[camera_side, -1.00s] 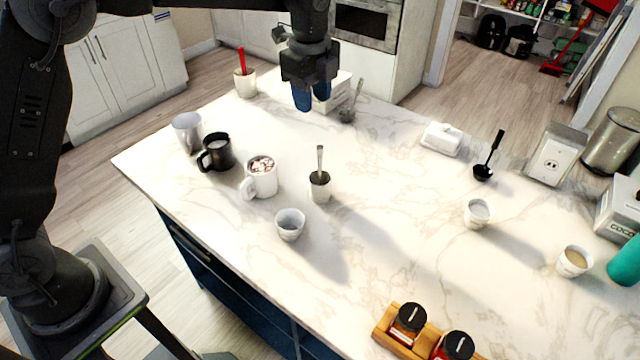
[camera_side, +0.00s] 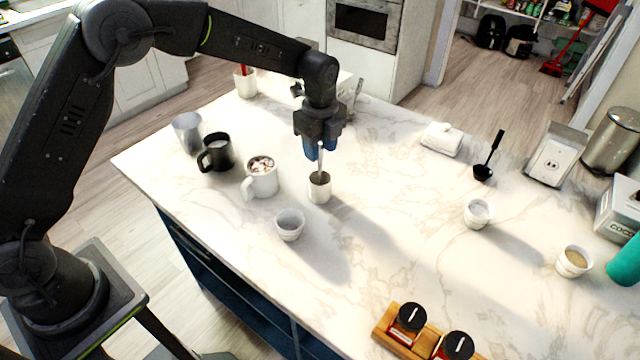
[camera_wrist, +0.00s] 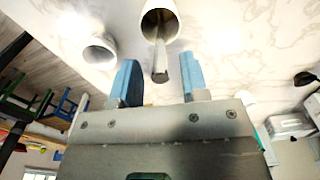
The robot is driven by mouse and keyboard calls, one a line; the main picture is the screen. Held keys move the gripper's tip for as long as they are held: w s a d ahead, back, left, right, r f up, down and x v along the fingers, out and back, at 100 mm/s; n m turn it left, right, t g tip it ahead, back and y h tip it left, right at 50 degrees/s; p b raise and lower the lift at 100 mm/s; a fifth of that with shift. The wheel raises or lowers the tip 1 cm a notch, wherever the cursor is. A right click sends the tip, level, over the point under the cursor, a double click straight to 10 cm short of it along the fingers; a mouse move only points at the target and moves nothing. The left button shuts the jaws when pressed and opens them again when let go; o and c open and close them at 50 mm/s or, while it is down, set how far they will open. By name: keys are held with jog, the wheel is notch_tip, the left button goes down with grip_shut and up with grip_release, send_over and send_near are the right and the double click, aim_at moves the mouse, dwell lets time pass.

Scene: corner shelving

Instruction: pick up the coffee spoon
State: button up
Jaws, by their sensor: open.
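The coffee spoon (camera_side: 320,161) stands upright in a small white cup (camera_side: 319,190) that looks dark inside, near the middle of the counter. My gripper (camera_side: 320,150) is open above the cup, with its blue fingertips around the top of the spoon handle in the side view. In the wrist view, the spoon handle (camera_wrist: 160,66) points toward my gripper (camera_wrist: 155,82) and lies between the two blue fingers, with clear gaps on both sides. The white cup (camera_wrist: 160,20) shows beyond the fingertips. I cannot see contact between finger and handle.
A mug with brown and white topping (camera_side: 261,178) and a small white cup (camera_side: 289,225) stand close on the left. A black mug (camera_side: 217,152) is farther left. A white lidded dish (camera_side: 441,139) and a black scoop (camera_side: 488,157) are to the right.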

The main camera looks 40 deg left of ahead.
aim_at(320, 172)
jog(key=shift+f, duration=1.5)
jog(key=shift+c, duration=0.2)
grip_shut()
